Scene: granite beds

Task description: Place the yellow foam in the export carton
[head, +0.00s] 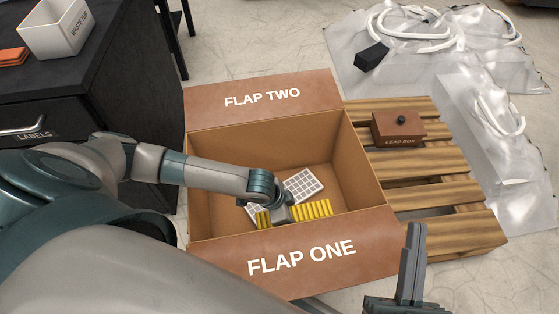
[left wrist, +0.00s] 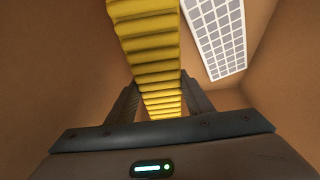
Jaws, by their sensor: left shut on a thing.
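The export carton (head: 210,205) stands open with its labelled flaps folded out. My left gripper (head: 287,212) is down inside it, and its fingers (left wrist: 158,100) are shut on the yellow foam (head: 313,209). The foam is a long ribbed yellow strip, which also shows between the fingers in the left wrist view (left wrist: 150,50). In the head view my gripper hides the middle of the foam. I cannot tell whether the foam touches the carton floor. My right gripper (head: 411,265) is outside the carton at the lower right, pointing up, with nothing visible in it.
A white gridded panel (head: 304,184) lies in the carton beside the foam; it also shows in the left wrist view (left wrist: 215,35). A brown lead box (head: 398,128) sits on the wooden pallet (head: 440,190). Clear plastic sheeting (head: 420,65) lies behind. A dark cabinet (head: 120,75) stands left.

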